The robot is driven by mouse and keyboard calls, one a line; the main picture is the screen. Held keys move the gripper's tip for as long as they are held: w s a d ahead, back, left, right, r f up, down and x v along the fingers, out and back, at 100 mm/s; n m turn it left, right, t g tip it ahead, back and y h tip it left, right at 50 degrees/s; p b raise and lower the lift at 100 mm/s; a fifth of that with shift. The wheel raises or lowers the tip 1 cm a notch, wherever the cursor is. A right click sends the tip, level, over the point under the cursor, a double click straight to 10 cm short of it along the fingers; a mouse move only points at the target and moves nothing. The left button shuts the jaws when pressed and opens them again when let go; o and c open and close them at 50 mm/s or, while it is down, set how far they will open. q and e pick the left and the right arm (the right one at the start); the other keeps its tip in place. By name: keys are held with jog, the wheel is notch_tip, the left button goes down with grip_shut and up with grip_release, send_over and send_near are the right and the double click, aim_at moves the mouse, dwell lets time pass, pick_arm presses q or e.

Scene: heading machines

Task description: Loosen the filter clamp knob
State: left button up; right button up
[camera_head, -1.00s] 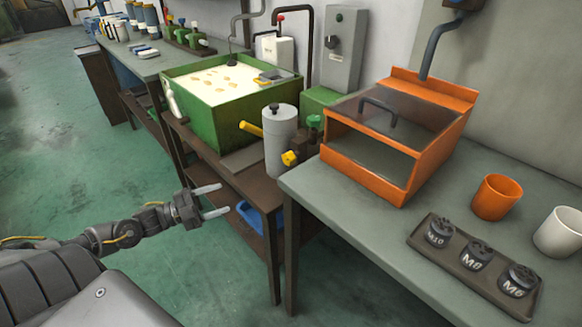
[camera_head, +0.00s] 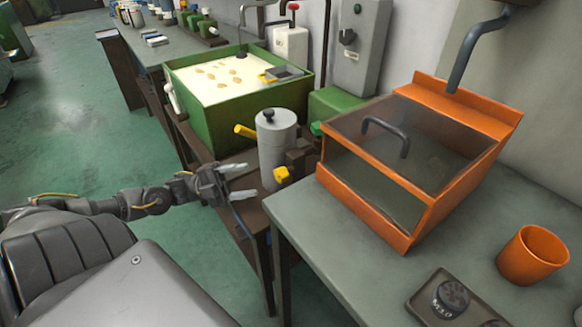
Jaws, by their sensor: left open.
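A grey cylindrical filter canister (camera_head: 277,150) stands upright on the brown bench beside the green tank. A small black knob (camera_head: 268,115) sits on its lid. A yellow handle (camera_head: 245,131) sticks out at its left, and a yellow knob (camera_head: 282,174) is low at its right front. I cannot tell for sure which of these is the clamp knob. My left gripper (camera_head: 250,181) is open and empty, its fingers pointing right, just left of the canister's lower part and below its lid. My right gripper is not in view.
A green tank (camera_head: 221,120) of pale liquid stands behind the canister. An orange-framed box with a clear lid (camera_head: 428,205) stands on the grey table (camera_head: 335,268) to the right, near an orange cup (camera_head: 531,255) and a dark tray (camera_head: 424,305). Green floor is open at left.

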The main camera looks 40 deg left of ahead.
aim_at(276, 176)
pick_arm(q)
jog(key=shift+w, duration=0.1)
jog(key=x, duration=0.9)
jog(key=shift+w+d+r, duration=0.1)
jog(key=shift+d+r, duration=0.05)
jog(key=shift+d, duration=0.2)
jog(key=shift+w+d+r, duration=0.1)
jog(key=shift+w+d, duration=0.15)
jog(key=shift+d, duration=0.15)
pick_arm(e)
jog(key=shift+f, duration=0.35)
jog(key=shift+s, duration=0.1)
pick_arm(q)
jog(key=c, duration=1)
